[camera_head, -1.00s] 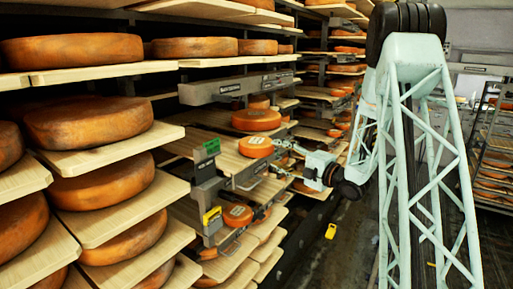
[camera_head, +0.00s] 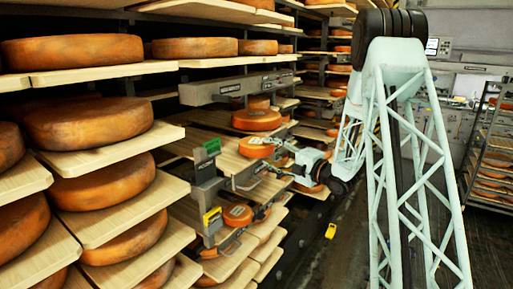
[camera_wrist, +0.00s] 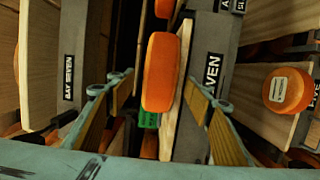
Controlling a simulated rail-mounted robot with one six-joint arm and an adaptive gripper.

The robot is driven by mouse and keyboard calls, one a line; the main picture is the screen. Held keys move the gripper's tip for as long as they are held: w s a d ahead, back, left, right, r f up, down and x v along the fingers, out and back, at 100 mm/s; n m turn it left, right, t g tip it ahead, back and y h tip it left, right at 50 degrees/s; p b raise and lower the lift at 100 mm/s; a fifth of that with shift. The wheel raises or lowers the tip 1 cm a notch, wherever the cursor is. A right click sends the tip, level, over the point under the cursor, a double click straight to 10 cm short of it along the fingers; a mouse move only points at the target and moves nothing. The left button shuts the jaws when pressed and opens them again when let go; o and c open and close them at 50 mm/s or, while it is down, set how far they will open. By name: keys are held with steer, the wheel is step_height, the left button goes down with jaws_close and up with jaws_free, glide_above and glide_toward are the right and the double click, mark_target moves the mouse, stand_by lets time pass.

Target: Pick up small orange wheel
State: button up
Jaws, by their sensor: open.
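The small orange wheel (camera_head: 256,147) lies flat on a wooden board at the front of the middle shelf. In the wrist view the wheel (camera_wrist: 161,70) appears on edge near the centre, beside a pale board edge. My gripper (camera_head: 278,150) is at the wheel's right side in the head view, at about its height. In the wrist view my gripper (camera_wrist: 161,85) is open, with one finger to each side of the wheel's line. Nothing is held between the fingers. I cannot tell whether a finger touches the wheel.
A grey beam (camera_head: 238,87) hangs above the wheel's shelf. A larger wheel (camera_head: 256,120) lies behind it. A green-topped bracket (camera_head: 206,160) stands to the left. Another labelled wheel (camera_head: 238,215) sits lower down. Large wheels fill the left shelves. The aisle floor (camera_head: 335,255) is mostly clear.

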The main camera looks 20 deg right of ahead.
mark_target(268, 145)
steer(key=shift+w+a, duration=0.15)
steer(key=shift+w, duration=0.4)
steer(key=shift+c, duration=0.2)
steer(key=shift+r, duration=0.1)
steer(key=c, duration=1.4)
steer(key=shift+r, duration=0.15)
steer(key=shift+r, duration=1.5)
steer(key=r+v, duration=0.1)
steer(key=v, duration=1.4)
steer(key=shift+s+r+b, duration=0.35)
steer(key=shift+s, duration=0.05)
